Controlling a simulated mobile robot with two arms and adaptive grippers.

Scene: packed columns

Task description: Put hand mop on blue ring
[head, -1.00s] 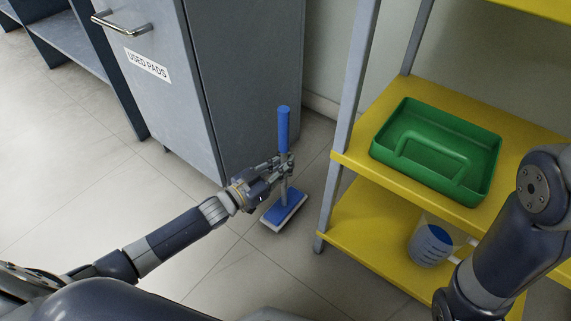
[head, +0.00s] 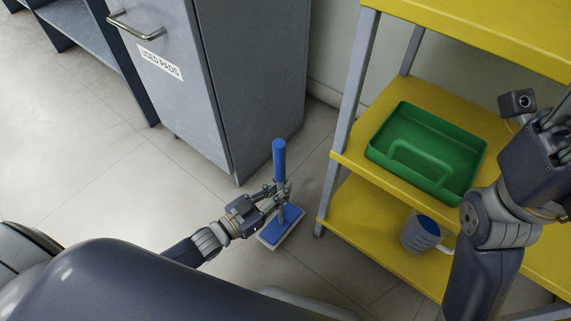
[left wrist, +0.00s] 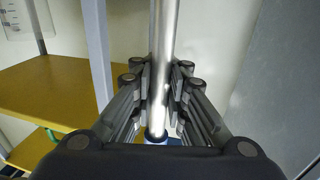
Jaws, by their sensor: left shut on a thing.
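The hand mop has a blue handle (head: 279,160), a grey metal shaft and a flat blue head (head: 280,228) with a white pad edge. My left gripper (head: 279,194) is shut on the shaft between handle and head, and the mop is close to upright. In the left wrist view, the shaft (left wrist: 164,60) runs between the fingers. I cannot tell whether the pad touches the floor. No blue ring can be made out. My right gripper (head: 562,140) is cut off at the right edge, so its fingers are unclear.
A grey cabinet (head: 255,80) labelled USED PADS stands behind the mop. A yellow-shelved rack (head: 345,200) stands to its right, with a green tray (head: 480,165) on the middle shelf and a blue and white mug-like vessel (head: 420,235) below. Floor at left is open.

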